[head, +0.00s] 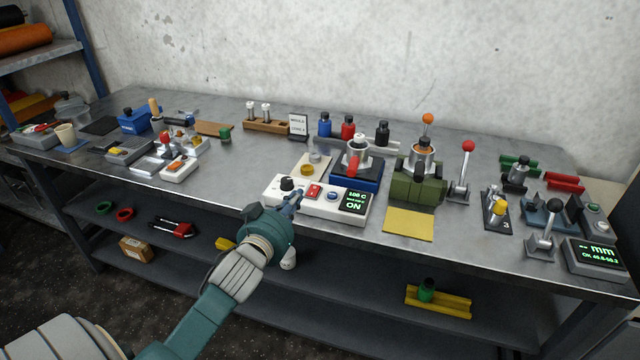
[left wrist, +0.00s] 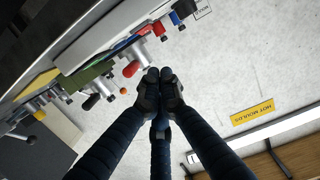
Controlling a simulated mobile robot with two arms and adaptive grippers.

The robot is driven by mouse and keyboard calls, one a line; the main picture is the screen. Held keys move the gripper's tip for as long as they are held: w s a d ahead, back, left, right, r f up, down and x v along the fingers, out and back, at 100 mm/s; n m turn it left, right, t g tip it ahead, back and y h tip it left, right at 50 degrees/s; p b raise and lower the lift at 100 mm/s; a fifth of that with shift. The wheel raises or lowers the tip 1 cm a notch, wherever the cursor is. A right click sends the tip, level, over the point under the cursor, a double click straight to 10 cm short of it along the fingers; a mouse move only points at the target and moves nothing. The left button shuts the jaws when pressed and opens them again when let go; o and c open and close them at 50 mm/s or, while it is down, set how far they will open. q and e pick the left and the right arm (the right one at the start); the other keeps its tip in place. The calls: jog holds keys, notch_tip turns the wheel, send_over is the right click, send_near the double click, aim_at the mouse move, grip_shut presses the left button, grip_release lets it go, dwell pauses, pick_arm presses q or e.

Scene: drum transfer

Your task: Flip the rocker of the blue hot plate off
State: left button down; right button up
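The blue hot plate (head: 369,183) stands on the bench with a metal vessel with a red handle (head: 353,167) on it. In front of it is a white control box (head: 325,214) with a black knob, a red rocker (head: 314,191), a blue button and a display (head: 354,202) reading about 108 C and ON. My left gripper (head: 294,199) is at the box, just left of the rocker; I cannot tell whether it touches. In the left wrist view its dark fingertips (left wrist: 157,75) are pressed together with nothing between them. My right gripper is out of view.
A green hot plate (head: 418,188) stands to the right, behind a yellow mat (head: 409,223). A round yellow-topped piece (head: 307,169) lies behind the box. Levers and fixtures crowd the right; trays and small parts the left. The bench's front edge runs below the box.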

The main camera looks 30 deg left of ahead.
pick_arm(q)
jog(key=r, duration=0.1)
jog(key=p, duration=0.2)
send_over(311, 194)
jog(key=shift+s+f, duration=0.25)
jog(key=shift+s, duration=0.2)
jog(key=f, duration=0.3)
jog(key=shift+w+f, duration=0.2)
jog(key=shift+w, duration=0.2)
jog(key=shift+f, duration=0.45)
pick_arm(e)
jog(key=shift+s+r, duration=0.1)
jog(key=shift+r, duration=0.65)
